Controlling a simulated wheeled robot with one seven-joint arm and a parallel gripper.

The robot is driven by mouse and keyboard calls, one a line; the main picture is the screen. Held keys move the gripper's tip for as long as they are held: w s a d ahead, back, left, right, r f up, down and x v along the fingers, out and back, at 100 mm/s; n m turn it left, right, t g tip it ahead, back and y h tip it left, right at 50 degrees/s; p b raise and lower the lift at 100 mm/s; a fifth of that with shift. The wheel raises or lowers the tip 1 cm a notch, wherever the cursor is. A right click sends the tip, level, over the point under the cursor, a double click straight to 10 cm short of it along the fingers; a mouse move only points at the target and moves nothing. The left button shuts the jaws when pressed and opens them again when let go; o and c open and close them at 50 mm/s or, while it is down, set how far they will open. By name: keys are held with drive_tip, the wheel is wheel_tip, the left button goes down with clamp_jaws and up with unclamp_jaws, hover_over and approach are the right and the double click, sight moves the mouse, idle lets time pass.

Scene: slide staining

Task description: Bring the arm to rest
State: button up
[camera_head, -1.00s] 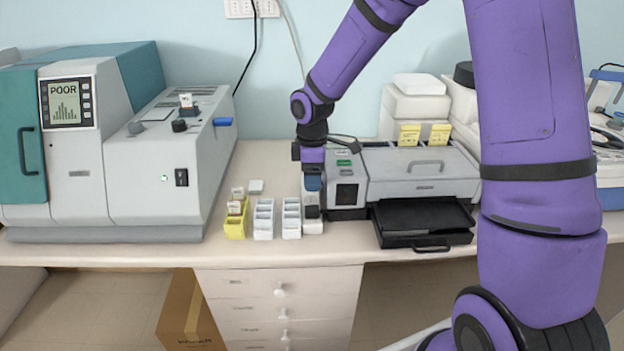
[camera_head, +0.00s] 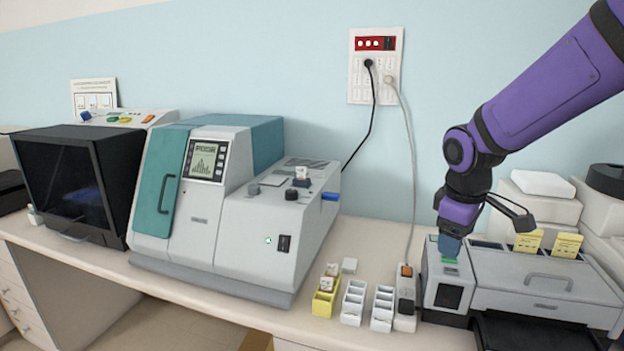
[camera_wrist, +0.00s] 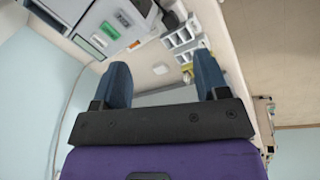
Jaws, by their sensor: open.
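My gripper (camera_head: 449,246) hangs from my purple arm at the right of the head view, in front of the grey machine with a green label (camera_head: 446,284). In the wrist view my gripper (camera_wrist: 164,82) shows two blue fingers spread wide apart, with nothing between them. The grey machine also shows at the upper left of the wrist view (camera_wrist: 120,22). The bench top (camera_wrist: 150,60) lies beyond the fingers.
A teal and grey machine with a "POOR" screen (camera_head: 205,205) stands at centre left. A yellow rack (camera_head: 323,303) and white racks (camera_head: 353,303) sit near the bench's front edge. A dark-fronted box (camera_head: 70,180) is at left. A wall socket panel (camera_head: 374,68) has cords hanging down.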

drive_tip(key=s+d+r+m+t, duration=0.1)
drive_tip(key=s+r+m, duration=0.2)
drive_tip(key=s, duration=0.4)
drive_tip(key=s+d+r+m+t, duration=0.1)
drive_tip(key=s+r+m, duration=0.2)
drive_tip(key=s, duration=0.4)
drive_tip(key=s+d+r+m+t+y, duration=0.1)
drive_tip(key=s+r+m, duration=0.2)
drive_tip(key=s, duration=0.4)
drive_tip(key=shift+d+r, duration=0.15)
drive_tip(key=shift+r, duration=0.55)
